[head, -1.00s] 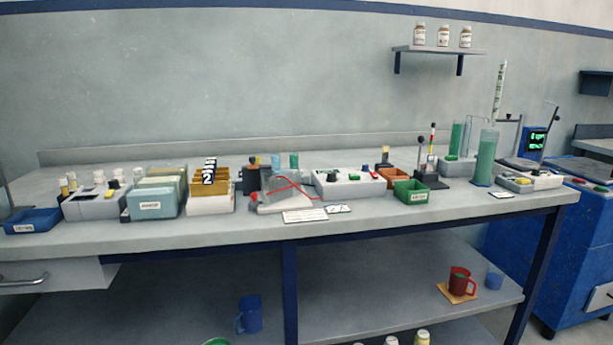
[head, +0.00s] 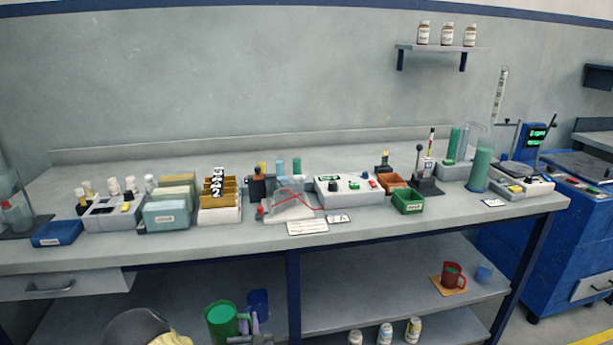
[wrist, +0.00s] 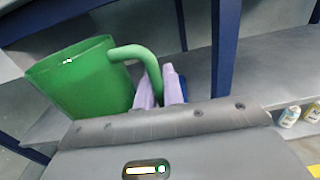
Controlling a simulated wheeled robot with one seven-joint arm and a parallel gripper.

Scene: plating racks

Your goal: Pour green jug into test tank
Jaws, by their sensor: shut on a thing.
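The green jug (head: 222,325) is at the bottom of the head view, in front of the bench, with green liquid visible at its top. In the wrist view, the jug (wrist: 85,82) fills the upper left and leans, with its handle toward my fingers. My gripper (wrist: 160,90) is shut on the jug's handle with pale purple fingers; it also shows low in the head view (head: 254,325). I cannot tell for sure which vessel is the test tank. A tall green-filled cylinder (head: 481,167) stands at the bench's right end.
The bench top (head: 330,222) holds several boxes, racks and devices. A blue cabinet (head: 530,270) stands at right.

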